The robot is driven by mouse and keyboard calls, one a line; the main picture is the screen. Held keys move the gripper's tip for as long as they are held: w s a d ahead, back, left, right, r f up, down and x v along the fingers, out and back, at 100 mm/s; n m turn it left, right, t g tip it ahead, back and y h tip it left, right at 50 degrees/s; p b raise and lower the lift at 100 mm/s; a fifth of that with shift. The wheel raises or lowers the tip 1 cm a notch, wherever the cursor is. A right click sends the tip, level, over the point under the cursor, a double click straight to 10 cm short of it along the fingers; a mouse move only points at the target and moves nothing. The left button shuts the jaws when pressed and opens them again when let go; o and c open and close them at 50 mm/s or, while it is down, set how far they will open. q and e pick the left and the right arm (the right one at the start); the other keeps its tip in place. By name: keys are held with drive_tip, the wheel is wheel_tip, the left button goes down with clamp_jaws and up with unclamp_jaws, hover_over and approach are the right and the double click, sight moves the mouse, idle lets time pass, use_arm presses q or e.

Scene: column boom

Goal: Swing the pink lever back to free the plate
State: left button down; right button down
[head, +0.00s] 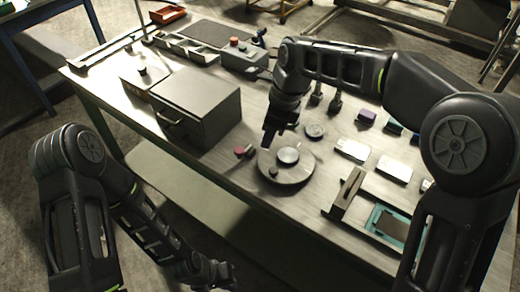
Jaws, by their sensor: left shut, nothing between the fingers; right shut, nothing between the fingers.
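A pinkish-red knob (240,152), which looks like the end of the pink lever, shows at the left edge of a round pale plate (297,174) on the workbench. The plate carries a raised grey disc (288,155) and a small dark knob (273,171). My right gripper (267,143) is shut and empty, pointing down just above the plate's back-left edge, to the right of the pink knob. I cannot tell whether it touches the plate. My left gripper (222,280) is shut and empty, low in front of the bench, well away from the lever.
A grey box with a handle (197,105) stands left of the plate. A wooden block (345,193) and a teal tray (375,216) lie to the right, with several small parts behind them. A red bin (168,14) sits at the far end. The bench's front edge runs below the plate.

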drive_tip(key=shift+s+v, duration=0.15)
drive_tip(key=shift+v, duration=0.95)
drive_tip(key=shift+s+v, duration=0.15)
drive_tip(key=shift+v, duration=0.95)
drive_tip(key=shift+a, duration=0.15)
